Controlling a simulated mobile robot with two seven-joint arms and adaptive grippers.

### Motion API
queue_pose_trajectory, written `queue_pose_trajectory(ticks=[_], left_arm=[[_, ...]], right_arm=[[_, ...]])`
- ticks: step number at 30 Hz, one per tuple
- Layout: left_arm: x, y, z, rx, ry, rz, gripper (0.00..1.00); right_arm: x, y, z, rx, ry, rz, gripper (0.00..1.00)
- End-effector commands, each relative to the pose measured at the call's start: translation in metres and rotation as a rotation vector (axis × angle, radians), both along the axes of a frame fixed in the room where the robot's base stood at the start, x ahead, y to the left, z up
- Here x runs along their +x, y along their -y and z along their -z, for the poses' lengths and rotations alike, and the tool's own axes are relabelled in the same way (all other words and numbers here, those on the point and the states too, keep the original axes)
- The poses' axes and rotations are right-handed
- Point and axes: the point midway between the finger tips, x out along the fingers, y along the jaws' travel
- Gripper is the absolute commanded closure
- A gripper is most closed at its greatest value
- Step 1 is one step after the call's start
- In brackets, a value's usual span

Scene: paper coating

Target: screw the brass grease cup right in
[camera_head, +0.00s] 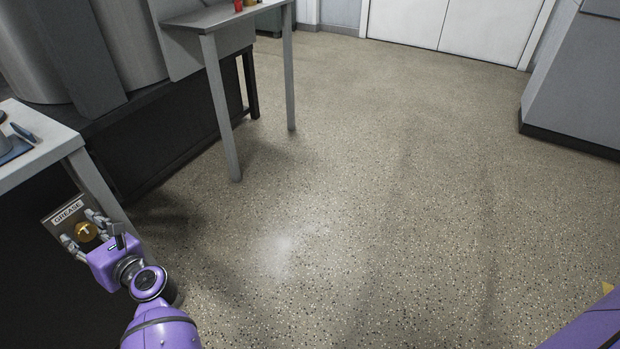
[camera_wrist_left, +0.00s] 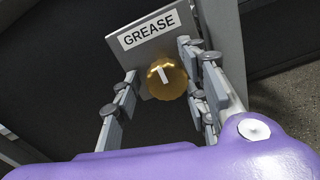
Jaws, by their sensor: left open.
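The brass grease cup (camera_head: 86,231) is a round, gold knob with a pale mark on its face. It sits on a grey plate (camera_head: 56,222) with a white label reading GREASE. In the left wrist view the cup (camera_wrist_left: 167,79) shows in front of the plate (camera_wrist_left: 177,45), between the fingers. My left gripper (camera_head: 85,232) is open, with one finger on each side of the cup. In the left wrist view, a gap shows on the left of the cup; the right fingers (camera_wrist_left: 200,85) look close to it, and I cannot tell if they touch. My right gripper is out of view.
A grey table corner (camera_head: 40,150) with a blue item (camera_head: 24,132) on it is at the left, above the plate. A second grey table (camera_head: 215,18) stands farther back beside a dark machine base (camera_head: 165,135). A grey cabinet (camera_head: 580,85) is at the right. The speckled floor between is clear.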

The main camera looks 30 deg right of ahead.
Motion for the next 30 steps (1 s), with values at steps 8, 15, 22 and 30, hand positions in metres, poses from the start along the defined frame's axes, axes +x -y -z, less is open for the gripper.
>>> queue_pose_trajectory(ticks=[8, 15, 22, 30], left_arm=[[0.000, 0.000, 0.000, 0.001, -0.001, 0.000, 0.76], [-0.001, -0.001, 0.000, 0.002, -0.001, -0.003, 0.99], [-0.001, -0.003, -0.001, 0.030, -0.019, -0.006, 0.99], [-0.001, -0.004, -0.005, 0.156, -0.103, -0.009, 0.99]], right_arm=[[-0.015, 0.003, 0.000, -0.005, -0.025, 0.004, 1.00], [-0.012, 0.002, 0.000, -0.004, -0.020, 0.003, 1.00], [-0.011, 0.002, -0.003, -0.004, -0.017, 0.003, 1.00], [-0.008, 0.003, -0.016, -0.004, -0.006, 0.003, 1.00]])
